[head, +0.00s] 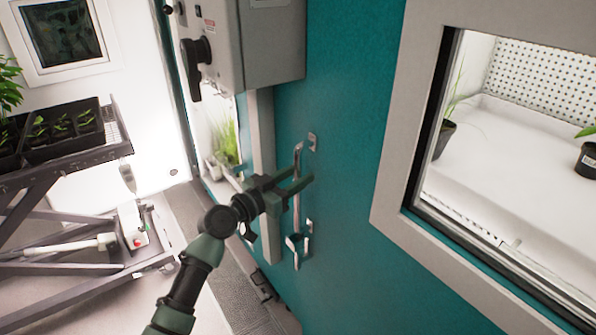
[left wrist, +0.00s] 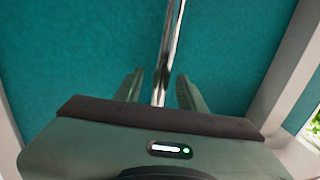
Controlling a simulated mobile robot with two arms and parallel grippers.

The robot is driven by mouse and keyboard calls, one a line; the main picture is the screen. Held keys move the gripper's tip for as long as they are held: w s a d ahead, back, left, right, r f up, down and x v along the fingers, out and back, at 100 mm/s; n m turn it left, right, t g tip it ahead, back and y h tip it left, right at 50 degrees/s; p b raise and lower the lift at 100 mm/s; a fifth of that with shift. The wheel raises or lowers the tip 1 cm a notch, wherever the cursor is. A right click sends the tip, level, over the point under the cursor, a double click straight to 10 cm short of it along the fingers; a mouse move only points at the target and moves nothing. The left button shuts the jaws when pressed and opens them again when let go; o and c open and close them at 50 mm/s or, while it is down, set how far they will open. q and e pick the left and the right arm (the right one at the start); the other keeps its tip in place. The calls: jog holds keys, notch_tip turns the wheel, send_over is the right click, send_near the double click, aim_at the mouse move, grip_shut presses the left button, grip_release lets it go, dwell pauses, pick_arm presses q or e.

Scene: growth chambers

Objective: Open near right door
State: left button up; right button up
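The door (head: 345,130) is a teal panel with a grey-framed window (head: 390,200) on its right side. A shiny vertical bar handle (head: 297,225) with a latch at its lower end is mounted near the door's left edge. My left gripper (head: 303,186) is at the upper middle of the handle. In the left wrist view the handle bar (left wrist: 162,60) runs between the two fingers of my left gripper (left wrist: 159,88), with a visible gap on each side. The fingers are open around the bar. The door looks shut. My right gripper is not in view.
A grey control box (head: 270,45) with a black rotary switch sticks out at the upper left of the door. A dark cart (head: 60,160) with seedling trays stands at the left. Potted plants show behind the window. Floor is free between cart and door.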

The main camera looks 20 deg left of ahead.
pick_arm(q)
jog(key=shift+w+d, duration=0.1)
jog(key=shift+w, duration=0.1)
grip_shut()
dwell(1.4)
